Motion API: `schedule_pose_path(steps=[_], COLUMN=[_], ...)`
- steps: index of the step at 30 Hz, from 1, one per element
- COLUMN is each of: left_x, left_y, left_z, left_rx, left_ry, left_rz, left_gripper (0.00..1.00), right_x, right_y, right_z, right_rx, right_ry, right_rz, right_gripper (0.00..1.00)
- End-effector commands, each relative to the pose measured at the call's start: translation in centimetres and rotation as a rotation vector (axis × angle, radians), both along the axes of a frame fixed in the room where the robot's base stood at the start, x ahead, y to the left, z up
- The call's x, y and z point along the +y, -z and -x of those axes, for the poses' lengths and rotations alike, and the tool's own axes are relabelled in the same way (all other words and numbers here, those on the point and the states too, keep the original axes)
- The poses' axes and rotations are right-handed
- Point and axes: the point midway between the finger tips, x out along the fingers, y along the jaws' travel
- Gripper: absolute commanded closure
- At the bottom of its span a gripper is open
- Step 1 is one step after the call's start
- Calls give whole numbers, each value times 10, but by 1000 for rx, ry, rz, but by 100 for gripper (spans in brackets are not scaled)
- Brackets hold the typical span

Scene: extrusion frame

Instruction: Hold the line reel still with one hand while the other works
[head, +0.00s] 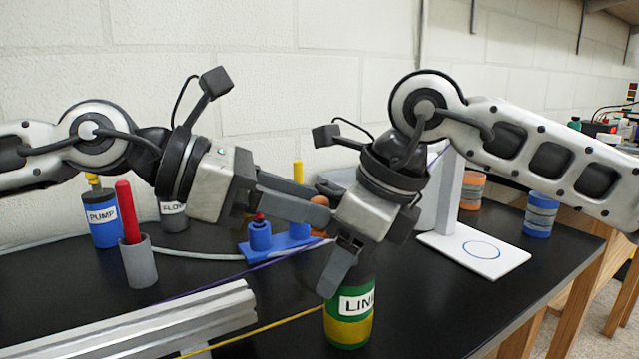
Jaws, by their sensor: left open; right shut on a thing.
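The line reel (345,328), green and yellow with a white label partly reading "LIN", stands upright on the black table. My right gripper (346,272) comes down from above and is shut on its top; one finger shows in front, and the other is mostly hidden. A yellow line (265,328) runs from the reel toward the lower left. My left gripper (305,207) is open, its fingers pointing right toward the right gripper's body. Its fingertips are partly hidden there, and I see nothing between them.
An aluminium extrusion (165,322) lies at the front left. Behind it stand a grey cup with a red stick (138,262), a blue PUMP container (104,222), a FLOW container (174,217) and a blue fixture (275,246). A white stand (478,255) is at the right.

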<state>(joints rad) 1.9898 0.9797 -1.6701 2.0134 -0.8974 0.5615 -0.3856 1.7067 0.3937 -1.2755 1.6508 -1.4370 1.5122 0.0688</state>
Motion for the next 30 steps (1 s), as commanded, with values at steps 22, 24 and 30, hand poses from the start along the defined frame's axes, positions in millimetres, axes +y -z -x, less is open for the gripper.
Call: schedule_pose_path(steps=[22, 24, 30], left_x=[-7, -8, -13], left_y=[-2, -2, -2], left_z=[-35, -38, -45], left_rx=[2, 2, 1], left_ry=[625, 683, 831], left_rz=[13, 12, 11], left_gripper=[60, 60, 60], right_x=[0, 0, 0], right_y=[-1, -1, -1], right_z=[0, 0, 0], right_rx=[-1, -1, -1], right_ry=[-1, -1, -1], right_rz=[-1, -1, -1], right_gripper=[74, 74, 74])
